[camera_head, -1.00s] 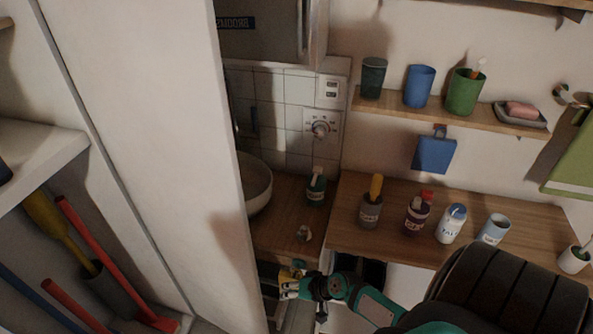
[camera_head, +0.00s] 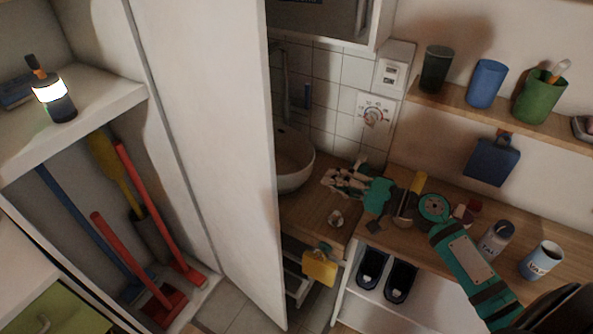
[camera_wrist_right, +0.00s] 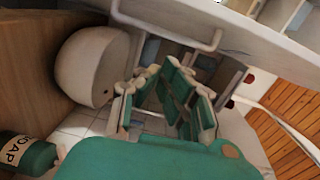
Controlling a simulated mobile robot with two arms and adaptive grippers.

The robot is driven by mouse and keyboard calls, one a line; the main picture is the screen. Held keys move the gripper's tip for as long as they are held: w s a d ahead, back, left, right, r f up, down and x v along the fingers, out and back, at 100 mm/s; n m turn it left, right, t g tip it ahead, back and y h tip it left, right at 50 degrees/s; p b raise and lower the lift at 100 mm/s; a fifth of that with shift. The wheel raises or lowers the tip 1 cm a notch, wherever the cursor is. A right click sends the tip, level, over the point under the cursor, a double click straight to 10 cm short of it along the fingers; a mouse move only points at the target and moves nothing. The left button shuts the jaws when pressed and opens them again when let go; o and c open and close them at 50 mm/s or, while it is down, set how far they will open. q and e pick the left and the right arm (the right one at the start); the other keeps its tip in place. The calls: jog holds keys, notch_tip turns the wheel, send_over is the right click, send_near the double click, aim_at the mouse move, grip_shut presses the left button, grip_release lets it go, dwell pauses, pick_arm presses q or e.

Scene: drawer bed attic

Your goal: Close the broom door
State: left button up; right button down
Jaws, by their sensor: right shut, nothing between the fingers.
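The broom door (camera_head: 207,120) is a tall white panel standing open in the middle-left of the head view. Behind it, the broom closet (camera_head: 75,175) lies open, with red, blue and yellow brooms inside. My right gripper (camera_head: 340,181) is shut and empty above the wooden counter, beside the white basin and to the right of the door's free edge. It appears apart from the door. The right wrist view shows its green and white fingers (camera_wrist_right: 163,90) near the round basin. My left gripper is not in view.
A lit lantern (camera_head: 54,98) stands on the closet shelf. The basin (camera_head: 293,160) and the counter (camera_head: 305,222) are right of the door, with jars and cups farther right. A yellow tag (camera_head: 319,267) hangs below the counter. Tiled floor shows beneath the door.

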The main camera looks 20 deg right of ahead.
jog(key=w+a+r+p, duration=0.2)
jog(key=w+a+p, duration=0.3)
jog(key=a, duration=0.5)
jog(key=shift+w+y+p, duration=0.25)
jog(key=shift+y+p, duration=0.05)
jog(key=shift+p, duration=0.7)
jog(key=shift+w+a, duration=0.1)
jog(key=shift+a, duration=0.1)
